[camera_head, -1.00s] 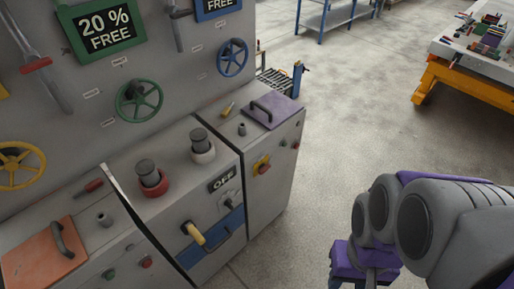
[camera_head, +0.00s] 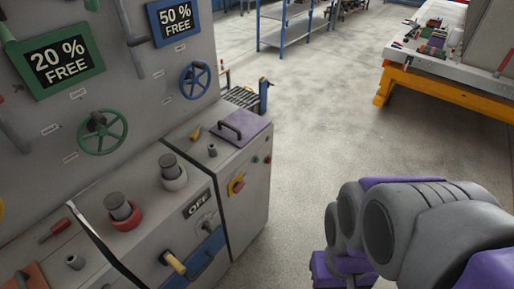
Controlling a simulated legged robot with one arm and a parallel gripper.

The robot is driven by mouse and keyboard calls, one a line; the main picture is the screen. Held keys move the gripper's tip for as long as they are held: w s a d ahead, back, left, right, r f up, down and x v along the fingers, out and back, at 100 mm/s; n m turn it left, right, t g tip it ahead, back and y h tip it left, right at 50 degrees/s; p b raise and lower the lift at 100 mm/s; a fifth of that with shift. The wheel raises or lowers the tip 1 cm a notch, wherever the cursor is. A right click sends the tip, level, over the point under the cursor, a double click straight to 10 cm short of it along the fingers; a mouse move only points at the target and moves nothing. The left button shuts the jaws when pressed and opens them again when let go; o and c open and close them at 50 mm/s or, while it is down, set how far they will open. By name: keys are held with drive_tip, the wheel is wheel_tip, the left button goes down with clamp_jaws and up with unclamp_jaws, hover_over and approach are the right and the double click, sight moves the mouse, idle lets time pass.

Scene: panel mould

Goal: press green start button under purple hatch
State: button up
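The purple hatch (camera_head: 243,129) lies flat and shut on top of the right end of the grey console, with a dark handle on it. On the console's front face below it, a small green button (camera_head: 255,160) sits beside a small red button (camera_head: 267,159). My gripper (camera_head: 330,272) is at the lower right, cut by the bottom edge, well to the right of the console and apart from it. Its fingers do not show clearly, so I cannot tell whether it is open or shut.
A red rotary switch on a yellow plate (camera_head: 236,186) is left of the buttons. A yellow-handled lever (camera_head: 174,263) juts from the console front. Open concrete floor (camera_head: 310,120) lies right of the console. A workbench with orange legs (camera_head: 440,90) stands at the far right.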

drive_tip(key=shift+c, duration=0.4)
clamp_jaws()
idle(1.2)
